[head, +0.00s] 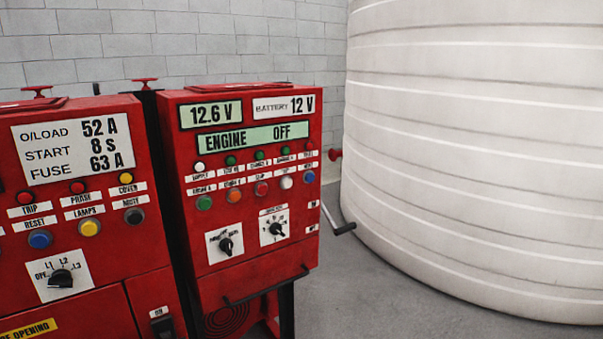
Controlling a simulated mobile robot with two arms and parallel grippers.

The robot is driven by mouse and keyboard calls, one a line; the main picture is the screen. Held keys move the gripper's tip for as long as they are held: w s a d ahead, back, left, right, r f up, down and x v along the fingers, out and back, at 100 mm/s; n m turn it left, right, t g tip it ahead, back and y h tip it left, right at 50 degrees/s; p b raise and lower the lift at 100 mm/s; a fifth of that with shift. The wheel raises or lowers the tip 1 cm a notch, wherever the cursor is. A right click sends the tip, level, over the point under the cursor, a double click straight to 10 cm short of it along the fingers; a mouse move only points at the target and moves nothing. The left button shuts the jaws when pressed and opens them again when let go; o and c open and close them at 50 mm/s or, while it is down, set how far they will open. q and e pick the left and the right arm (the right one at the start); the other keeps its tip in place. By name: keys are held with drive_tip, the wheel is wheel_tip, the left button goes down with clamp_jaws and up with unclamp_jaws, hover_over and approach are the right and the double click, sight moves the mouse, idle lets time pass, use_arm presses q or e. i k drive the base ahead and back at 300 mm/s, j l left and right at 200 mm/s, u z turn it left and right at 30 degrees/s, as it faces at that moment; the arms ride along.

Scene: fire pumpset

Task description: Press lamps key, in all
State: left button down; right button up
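The lamps key is a round yellow button (90,228) on the left red control panel (110,260). Its white label (87,211), reading LAMPS, sits just above it. A blue button (40,239) under the RESET label is to its left, and a dark grey button (134,216) under another label is to its right. Whether the yellow button is pressed in cannot be told. Neither of my grippers is in the head view.
A second red panel (250,262) stands to the right, with displays reading 12.6 V and ENGINE OFF, several coloured buttons and two rotary switches. A large white ribbed tank (480,170) fills the right. Grey floor (370,300) lies between.

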sight(89, 229)
drive_tip(key=u, duration=1.45)
